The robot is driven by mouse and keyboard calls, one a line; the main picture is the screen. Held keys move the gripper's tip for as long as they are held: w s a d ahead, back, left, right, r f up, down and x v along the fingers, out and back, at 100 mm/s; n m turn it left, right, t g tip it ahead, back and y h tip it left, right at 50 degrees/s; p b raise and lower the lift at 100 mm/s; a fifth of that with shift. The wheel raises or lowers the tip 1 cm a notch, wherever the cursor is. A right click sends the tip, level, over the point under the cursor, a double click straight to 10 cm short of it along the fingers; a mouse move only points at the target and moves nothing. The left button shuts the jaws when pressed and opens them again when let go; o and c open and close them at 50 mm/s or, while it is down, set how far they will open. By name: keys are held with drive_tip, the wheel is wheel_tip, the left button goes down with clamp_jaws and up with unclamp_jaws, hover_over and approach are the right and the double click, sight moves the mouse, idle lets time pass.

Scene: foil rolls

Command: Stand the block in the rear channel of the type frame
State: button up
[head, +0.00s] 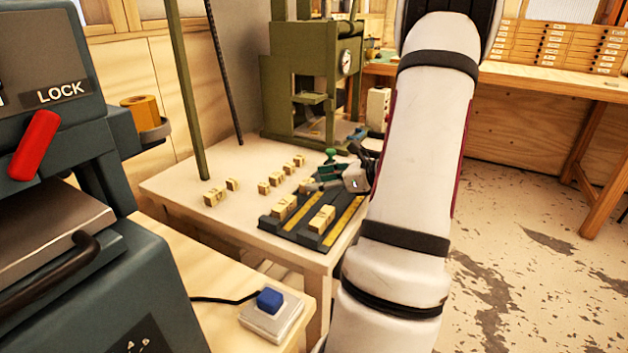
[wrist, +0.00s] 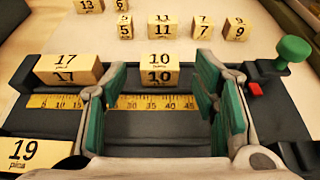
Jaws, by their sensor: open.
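In the wrist view, a wooden block marked 10 (wrist: 160,70) sits in the rear channel of the dark type frame (wrist: 160,147), behind the yellow ruler strip. A block marked 17 (wrist: 70,68) sits left of it in the same row, with a gap between them. A block marked 19 (wrist: 30,153) is at the front left. My gripper (wrist: 161,80) is open, its green-padded fingers either side of the 10 block with gaps showing. In the head view my gripper (head: 337,178) is at the frame's far end, and the frame (head: 300,235) is partly hidden by my arm.
Several loose numbered blocks, including one marked 11 (wrist: 163,25), stand on the table behind the frame. A green knob (wrist: 295,50) and a red piece (wrist: 255,89) are at the frame's right end. A green press (head: 300,95) stands at the table's back.

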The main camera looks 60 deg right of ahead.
drive_tip(key=p+v, duration=0.1)
drive_tip(key=v, duration=0.8)
drive_tip(key=shift+s+r, duration=0.15)
drive_tip(key=shift+s, duration=0.15)
